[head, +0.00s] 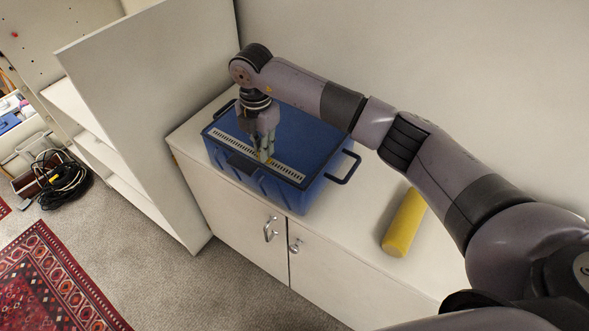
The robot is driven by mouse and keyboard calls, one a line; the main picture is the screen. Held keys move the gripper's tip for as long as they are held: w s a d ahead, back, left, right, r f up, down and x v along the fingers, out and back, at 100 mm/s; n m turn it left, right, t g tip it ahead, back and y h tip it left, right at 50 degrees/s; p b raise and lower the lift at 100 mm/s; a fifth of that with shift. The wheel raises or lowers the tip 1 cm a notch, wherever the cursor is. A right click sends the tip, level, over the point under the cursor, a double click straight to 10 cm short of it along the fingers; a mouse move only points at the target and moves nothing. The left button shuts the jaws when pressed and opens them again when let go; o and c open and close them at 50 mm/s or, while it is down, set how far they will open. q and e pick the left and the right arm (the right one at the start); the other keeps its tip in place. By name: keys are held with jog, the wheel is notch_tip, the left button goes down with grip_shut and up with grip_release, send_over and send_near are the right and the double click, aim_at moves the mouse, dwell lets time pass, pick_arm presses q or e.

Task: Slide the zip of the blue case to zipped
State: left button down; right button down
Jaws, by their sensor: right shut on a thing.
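The blue case (310,133) stands on the white cabinet, with dark handles at its sides. A pale zip track (290,173) runs along the front part of its top. My right gripper (265,158) points down over the case and is shut on the zip's small yellowish pull (268,162), around the middle of the track. The fingers hide part of the pull and track. My left gripper is not in view.
A yellow cylinder (404,222) lies on the cabinet top (360,213) to the right of the case. A tall white panel (150,110) rises left of the cabinet. Dark coiled cables (64,182) and a red patterned rug (55,285) are on the floor.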

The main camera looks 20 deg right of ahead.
jog(key=shift+w+a+b, duration=0.95)
jog(key=shift+w+a, duration=0.1)
jog(key=shift+w, duration=0.25)
jog(key=shift+w+a, duration=0.1)
jog(key=shift+w, duration=0.05)
jog(key=shift+w+a+b, duration=0.55)
jog(key=shift+w+b, duration=0.2)
jog(key=shift+w+a+b, duration=0.55)
jog(key=shift+w+b, duration=0.15)
jog(key=shift+w+a+b, duration=1.25)
jog(key=shift+w+b, duration=0.3)
jog(key=shift+b, duration=0.05)
